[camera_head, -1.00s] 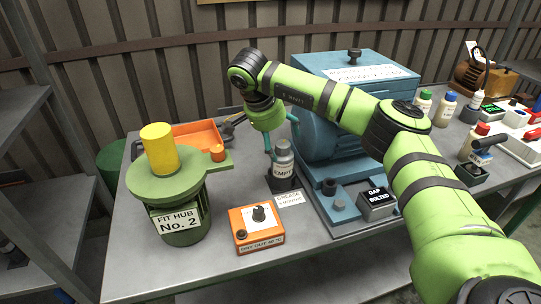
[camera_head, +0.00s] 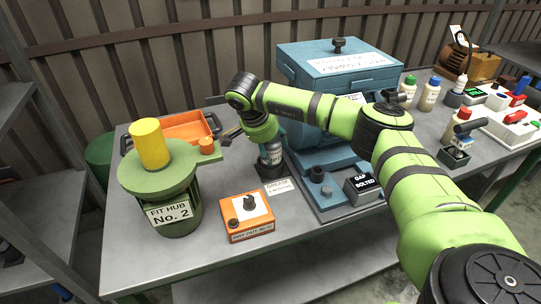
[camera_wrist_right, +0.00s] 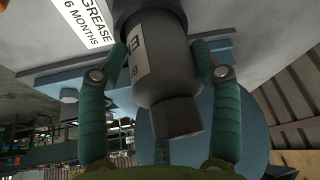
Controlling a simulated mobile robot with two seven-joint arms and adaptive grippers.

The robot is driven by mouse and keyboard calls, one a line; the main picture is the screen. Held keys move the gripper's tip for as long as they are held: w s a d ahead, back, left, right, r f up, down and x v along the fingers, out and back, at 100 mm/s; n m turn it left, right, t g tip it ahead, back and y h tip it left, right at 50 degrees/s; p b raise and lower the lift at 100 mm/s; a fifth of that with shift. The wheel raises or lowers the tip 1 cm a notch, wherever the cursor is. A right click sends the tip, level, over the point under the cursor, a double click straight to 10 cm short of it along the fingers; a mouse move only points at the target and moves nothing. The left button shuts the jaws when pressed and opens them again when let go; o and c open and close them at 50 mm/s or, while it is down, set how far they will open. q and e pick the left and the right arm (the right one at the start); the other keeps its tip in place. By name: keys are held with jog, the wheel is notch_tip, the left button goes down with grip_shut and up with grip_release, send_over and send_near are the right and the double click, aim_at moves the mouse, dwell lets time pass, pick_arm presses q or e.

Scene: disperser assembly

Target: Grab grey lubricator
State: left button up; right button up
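The grey lubricator (camera_head: 272,158) is a small grey bottle with a white label, standing upright in a dark holder (camera_head: 270,170) on the bench. In the head view my right arm partly hides it. My right gripper (camera_wrist_right: 160,55) has its two teal fingers on either side of the lubricator (camera_wrist_right: 160,80) in the right wrist view, with the bottle's narrower grey cap end towards the palm. The fingers stand apart and look open around the bottle; contact is hard to judge. My left gripper is not in view.
A grease card (camera_head: 280,186) lies in front of the holder. A green hub with a yellow cylinder (camera_head: 149,144) and an orange box (camera_head: 246,215) stand to the left and front. A blue machine (camera_head: 335,75) is close on the right. An orange tray (camera_head: 185,129) lies behind.

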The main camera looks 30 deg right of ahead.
jog(key=shift+c, duration=0.8)
jog(key=shift+w+d+r, duration=0.1)
